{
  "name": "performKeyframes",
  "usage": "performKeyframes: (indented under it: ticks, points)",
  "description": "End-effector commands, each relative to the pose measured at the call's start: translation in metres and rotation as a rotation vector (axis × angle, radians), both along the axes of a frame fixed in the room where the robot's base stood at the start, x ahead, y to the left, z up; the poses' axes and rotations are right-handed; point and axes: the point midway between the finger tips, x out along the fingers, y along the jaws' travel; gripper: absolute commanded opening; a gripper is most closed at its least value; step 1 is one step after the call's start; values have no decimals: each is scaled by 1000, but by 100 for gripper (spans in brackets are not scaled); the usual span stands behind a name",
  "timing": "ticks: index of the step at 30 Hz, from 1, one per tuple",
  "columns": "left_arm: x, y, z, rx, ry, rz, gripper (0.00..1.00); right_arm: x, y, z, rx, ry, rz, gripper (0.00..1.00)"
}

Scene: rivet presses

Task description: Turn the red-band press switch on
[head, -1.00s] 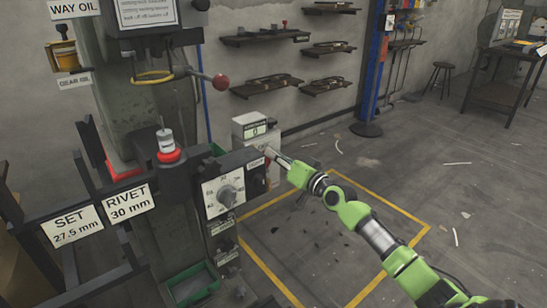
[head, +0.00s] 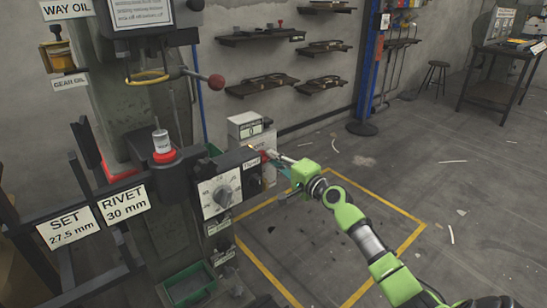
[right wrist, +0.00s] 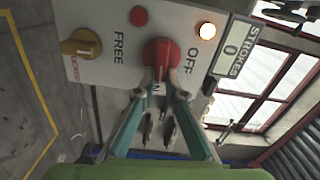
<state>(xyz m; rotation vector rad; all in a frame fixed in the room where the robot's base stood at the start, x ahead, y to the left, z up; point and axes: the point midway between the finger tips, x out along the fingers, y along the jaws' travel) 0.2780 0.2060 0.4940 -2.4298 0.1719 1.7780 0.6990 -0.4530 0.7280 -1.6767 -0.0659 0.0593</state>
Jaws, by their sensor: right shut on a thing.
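The press switch is a red knob (right wrist: 161,50) on a grey control panel (right wrist: 100,15) in the right wrist view. My right gripper (right wrist: 164,80) is shut on this knob, one finger on each side. OFF is printed to the knob's right. Another label just below it is mostly hidden by the fingers. In the head view, my right gripper (head: 273,159) reaches the side of the grey box (head: 262,140) beside the press (head: 135,120). A red band (head: 163,156) shows at the press. My left gripper is not in view.
The panel also has a yellow knob (right wrist: 82,46) near FREE, a small red button (right wrist: 138,16), a lit lamp (right wrist: 207,31) and a STROKES display (right wrist: 230,50) reading 0. A dial box (head: 221,192) stands close to my right gripper. Open floor lies right.

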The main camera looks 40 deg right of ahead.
Motion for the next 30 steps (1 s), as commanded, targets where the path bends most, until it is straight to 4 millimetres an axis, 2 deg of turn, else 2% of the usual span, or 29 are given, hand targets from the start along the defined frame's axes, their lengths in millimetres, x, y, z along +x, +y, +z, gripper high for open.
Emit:
performKeyframes:
  ticks: [9, 24, 25, 27, 30]
  points:
    - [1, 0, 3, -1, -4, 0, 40, 0, -1, -2, 107, 7, -1, 0]
    - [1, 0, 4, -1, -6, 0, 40, 0, -1, -3, 124, 9, -2, 0]
    - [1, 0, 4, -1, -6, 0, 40, 0, -1, -3, 124, 9, -2, 14]
    - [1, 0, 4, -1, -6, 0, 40, 0, -1, -3, 124, 9, -2, 28]
    - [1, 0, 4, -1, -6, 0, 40, 0, -1, -3, 123, 9, -1, 28]
